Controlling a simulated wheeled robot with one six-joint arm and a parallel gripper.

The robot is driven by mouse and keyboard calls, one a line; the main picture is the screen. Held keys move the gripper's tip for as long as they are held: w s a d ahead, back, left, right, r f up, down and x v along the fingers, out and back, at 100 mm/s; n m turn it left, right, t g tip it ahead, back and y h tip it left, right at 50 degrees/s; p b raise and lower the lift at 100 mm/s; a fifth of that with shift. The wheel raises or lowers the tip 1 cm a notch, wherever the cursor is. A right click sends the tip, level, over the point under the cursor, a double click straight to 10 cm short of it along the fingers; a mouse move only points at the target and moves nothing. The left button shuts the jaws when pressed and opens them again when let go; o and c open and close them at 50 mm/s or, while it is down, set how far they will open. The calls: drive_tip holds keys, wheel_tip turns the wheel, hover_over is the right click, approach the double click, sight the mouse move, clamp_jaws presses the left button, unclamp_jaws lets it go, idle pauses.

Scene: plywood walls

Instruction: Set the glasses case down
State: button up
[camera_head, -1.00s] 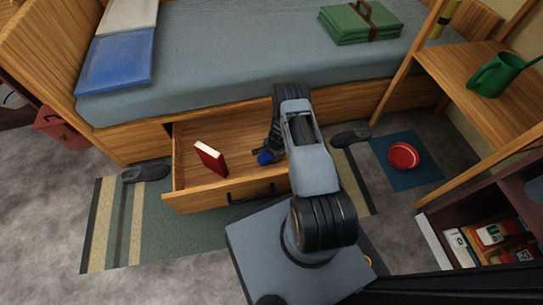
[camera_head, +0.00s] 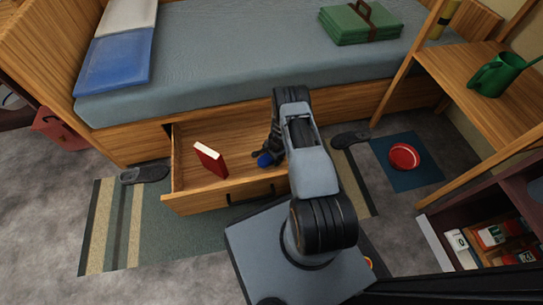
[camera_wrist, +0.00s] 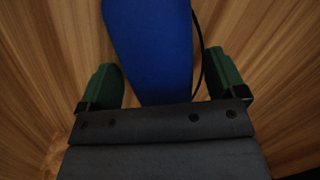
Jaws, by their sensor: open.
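The blue glasses case (camera_head: 265,159) lies in the open wooden drawer (camera_head: 215,194) under the bed, near the drawer's right end. In the wrist view the glasses case (camera_wrist: 152,50) is a blue rounded shape with a dark cord along its right side. My gripper (camera_wrist: 155,85) is open, with its green fingers on either side of the case and a gap beside each. In the head view my gripper (camera_head: 273,148) is down inside the drawer, partly hidden by my arm.
A red book (camera_head: 210,160) stands tilted in the left part of the drawer. Grey slippers lie on the floor at left (camera_head: 145,174) and right (camera_head: 351,139) of the drawer. A red bowl (camera_head: 403,157) sits on a blue mat (camera_head: 425,176). A wooden shelf stands at right.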

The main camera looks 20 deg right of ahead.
drive_tip(key=a+r+n+p, duration=0.3)
drive_tip(key=r+n, duration=0.1)
drive_tip(key=r, duration=1.4)
drive_tip(key=a+r+n+p, duration=0.2)
drive_tip(key=r+n, duration=0.1)
drive_tip(key=r, duration=1.6)
drive_tip(key=s+a+r+n, duration=0.2)
drive_tip(key=s+r+n, duration=0.2)
drive_tip(key=s+r, duration=0.4)
drive_tip(key=s+a+r+n+t+h, duration=0.1)
drive_tip(key=s+r+n, duration=0.3)
drive_tip(key=s+r, duration=0.5)
drive_tip(key=shift+s+a+r, duration=0.15)
drive_tip(key=shift+s+a, duration=0.75)
drive_tip(key=shift+s, duration=0.5)
